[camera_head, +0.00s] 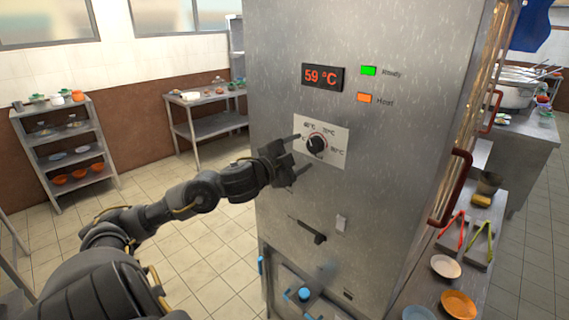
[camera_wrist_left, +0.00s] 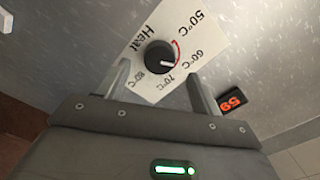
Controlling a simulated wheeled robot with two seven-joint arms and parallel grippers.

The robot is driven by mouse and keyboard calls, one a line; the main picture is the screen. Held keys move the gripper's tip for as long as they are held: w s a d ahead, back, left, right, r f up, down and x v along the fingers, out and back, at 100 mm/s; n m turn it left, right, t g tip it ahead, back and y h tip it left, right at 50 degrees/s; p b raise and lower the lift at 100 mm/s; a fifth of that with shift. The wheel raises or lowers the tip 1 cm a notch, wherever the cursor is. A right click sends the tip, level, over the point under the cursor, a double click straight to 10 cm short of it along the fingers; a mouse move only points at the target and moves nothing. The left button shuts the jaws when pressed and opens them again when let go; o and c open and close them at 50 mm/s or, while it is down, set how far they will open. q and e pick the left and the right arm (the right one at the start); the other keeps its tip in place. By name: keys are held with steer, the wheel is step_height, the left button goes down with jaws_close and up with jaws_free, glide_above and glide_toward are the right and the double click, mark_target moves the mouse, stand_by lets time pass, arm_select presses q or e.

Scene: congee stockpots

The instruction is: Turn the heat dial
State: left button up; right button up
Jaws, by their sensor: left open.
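The heat dial (camera_head: 317,145) is a round black knob on a white label plate (camera_head: 335,150) with temperature marks, on the steel cabinet front. In the left wrist view the dial (camera_wrist_left: 159,55) has a pale pointer mark and a red arc beside it. My left gripper (camera_head: 303,153) is open in front of the dial, its two fingers pointing at the panel. In the wrist view its fingertips (camera_wrist_left: 158,73) are on either side of and just below the dial, with no contact visible. My right gripper is not in view.
A red display (camera_head: 323,77) reads 59 °C. A black lever (camera_head: 312,234) is lower on the cabinet. A side counter (camera_head: 480,275) holds tongs and bowls. Shelves (camera_head: 65,150) stand far left.

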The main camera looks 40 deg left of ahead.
arm_select(q)
steer(key=s, duration=0.6)
steer(key=shift+s+b, duration=0.2)
steer(key=shift+b, duration=0.1)
steer(key=shift+d, duration=0.2)
